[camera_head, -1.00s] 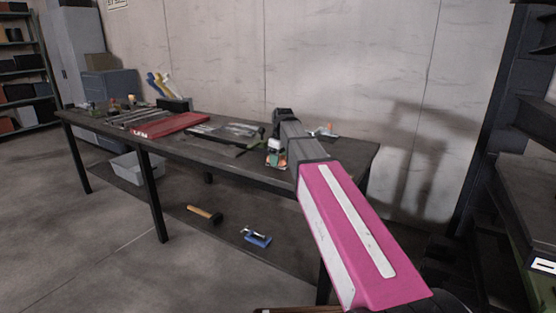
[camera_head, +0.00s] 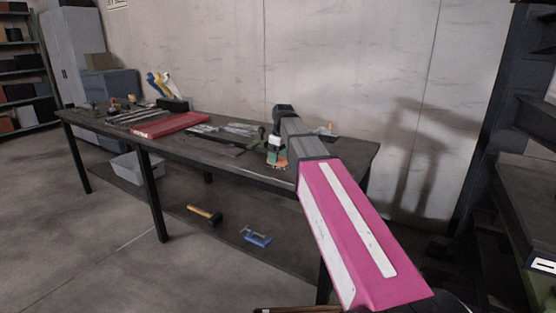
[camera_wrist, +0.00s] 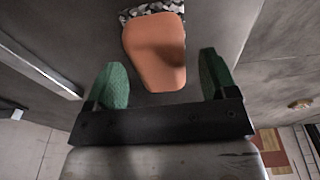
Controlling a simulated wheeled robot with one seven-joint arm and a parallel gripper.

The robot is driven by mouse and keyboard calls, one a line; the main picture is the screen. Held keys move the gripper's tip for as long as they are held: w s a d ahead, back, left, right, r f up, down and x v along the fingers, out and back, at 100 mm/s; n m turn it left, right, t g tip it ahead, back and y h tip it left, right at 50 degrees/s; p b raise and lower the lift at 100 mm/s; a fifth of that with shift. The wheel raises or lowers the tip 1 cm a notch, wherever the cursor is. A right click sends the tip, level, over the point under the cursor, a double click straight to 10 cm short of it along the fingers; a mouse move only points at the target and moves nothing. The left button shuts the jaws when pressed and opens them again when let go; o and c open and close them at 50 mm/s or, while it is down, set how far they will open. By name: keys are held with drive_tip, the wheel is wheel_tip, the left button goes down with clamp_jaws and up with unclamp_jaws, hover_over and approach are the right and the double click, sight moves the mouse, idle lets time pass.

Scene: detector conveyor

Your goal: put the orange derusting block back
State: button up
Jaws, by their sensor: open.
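The orange derusting block (camera_wrist: 154,48) shows in the wrist view, a rounded orange piece with a speckled grey-and-white part at its far end. It lies over a dark grey surface. My gripper (camera_wrist: 163,80) is open, with one green fingertip to the left of the block's near end and one to the right. A gap shows on both sides, so neither finger touches it. In the head view my gripper (camera_head: 277,156) is at the workbench's (camera_head: 215,158) front edge, small and partly hidden by my arm; I cannot make out the block there.
On the bench are a red case (camera_head: 170,126) and several metal tools to the left. A hammer (camera_head: 205,214) and a blue clamp (camera_head: 256,237) lie on the lower shelf, with a grey bin (camera_head: 125,166) at its left. A wall stands behind the bench.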

sight(281, 157)
wheel_tip(281, 157, up, 10)
drive_tip(key=d, duration=0.1)
drive_tip(key=shift+s+r, duration=0.2)
drive_tip(key=shift+s, duration=0.15)
